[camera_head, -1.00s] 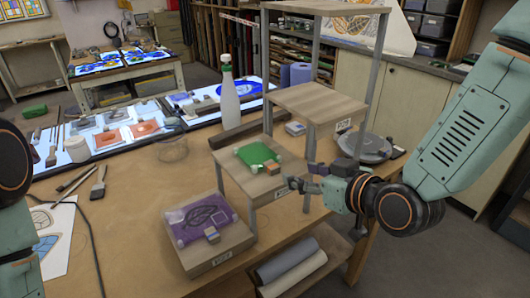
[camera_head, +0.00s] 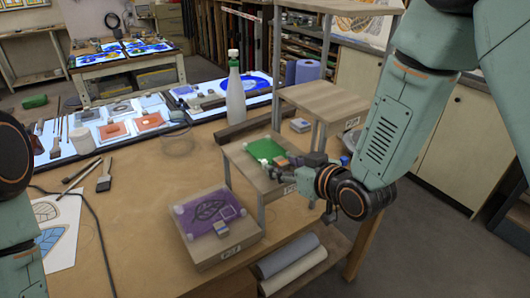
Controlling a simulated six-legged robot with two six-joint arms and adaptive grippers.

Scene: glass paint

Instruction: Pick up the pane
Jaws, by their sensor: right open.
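A green pane (camera_head: 264,149) lies flat on the middle step of a wooden stand. A purple pane (camera_head: 197,214) with a dark line pattern lies on a lower wooden block (camera_head: 222,250) at the front. The task does not say which pane is meant. My right gripper (camera_head: 273,166) is open at the front right edge of the green pane, its fingers pointing left. The fingers are small here, and I cannot tell whether they touch the pane. My left arm shows at the left edge; its gripper is out of view.
A white bottle (camera_head: 235,99) stands behind the green pane. A higher wooden shelf (camera_head: 320,100) rises at the back right. A clear jar (camera_head: 177,138), brushes (camera_head: 104,180) and a pattern sheet (camera_head: 58,228) are on the left.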

